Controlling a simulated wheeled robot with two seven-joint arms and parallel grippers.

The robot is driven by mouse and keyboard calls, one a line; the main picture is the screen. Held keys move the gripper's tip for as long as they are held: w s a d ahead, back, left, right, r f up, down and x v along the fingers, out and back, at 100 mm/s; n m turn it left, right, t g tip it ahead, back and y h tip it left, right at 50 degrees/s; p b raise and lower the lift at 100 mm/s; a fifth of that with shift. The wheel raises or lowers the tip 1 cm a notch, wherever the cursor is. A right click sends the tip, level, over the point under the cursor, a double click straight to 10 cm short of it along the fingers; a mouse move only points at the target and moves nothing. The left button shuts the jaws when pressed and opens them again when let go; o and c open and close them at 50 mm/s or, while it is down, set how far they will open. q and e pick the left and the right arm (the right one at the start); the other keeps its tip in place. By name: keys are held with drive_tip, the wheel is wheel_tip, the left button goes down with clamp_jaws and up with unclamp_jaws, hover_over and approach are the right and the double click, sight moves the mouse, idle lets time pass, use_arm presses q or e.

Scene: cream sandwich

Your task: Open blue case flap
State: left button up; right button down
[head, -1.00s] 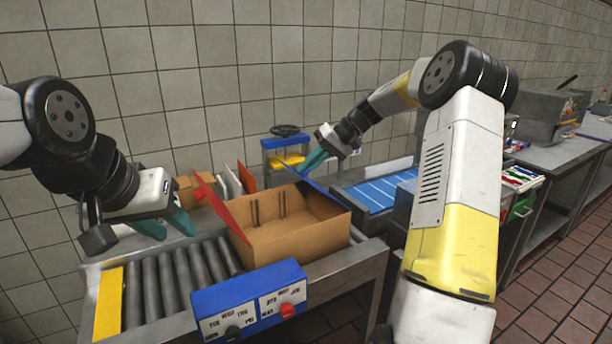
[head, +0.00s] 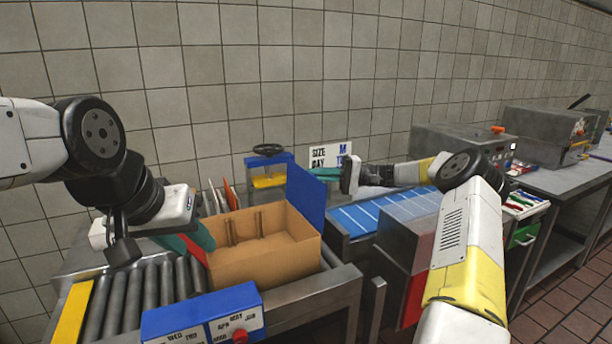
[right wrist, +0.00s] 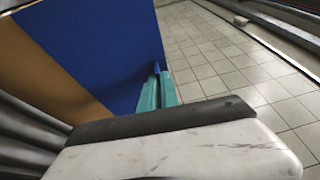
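The cardboard case (head: 265,255) stands open at the top on the roller conveyor. Its blue flap (head: 305,197) stands up along the case's right side, with its broad face visible. My right gripper (head: 325,173) is at the upper edge of the blue flap. In the right wrist view its teal fingers (right wrist: 158,90) lie close together with the edge of the blue flap (right wrist: 95,45) between them. My left gripper (head: 190,240) is at the case's left side, its teal fingers apart. A bit of the red flap (head: 193,251) shows by them; the rest is hidden.
A blue control panel (head: 205,318) with a red button sits at the front of the conveyor. A blue and yellow stand (head: 268,172) with a dark wheel is behind the case. A blue conveyor belt (head: 365,212) lies to the right. The tiled wall is close behind.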

drive_tip(key=shift+w+d+f+m+t+y, duration=0.15)
drive_tip(key=shift+w+d+f+m+y, duration=0.15)
drive_tip(key=shift+d+y, duration=0.25)
drive_tip(key=shift+w+d+f+m+t+y, duration=0.15)
drive_tip(key=shift+d+f+m+y, duration=0.1)
drive_tip(key=shift+d+f+y, duration=0.25)
drive_tip(key=shift+w+d+f+m+t+y, duration=0.1)
drive_tip(key=shift+w+d+f+m+y, duration=0.15)
drive_tip(key=shift+d+y, duration=0.35)
drive_tip(key=shift+d, duration=0.1)
drive_tip(key=c, duration=1.6)
unclamp_jaws()
drive_tip(key=d, duration=1.3)
drive_tip(key=shift+s+f, duration=0.15)
drive_tip(key=shift+f, duration=0.1)
drive_tip(key=shift+s, duration=0.1)
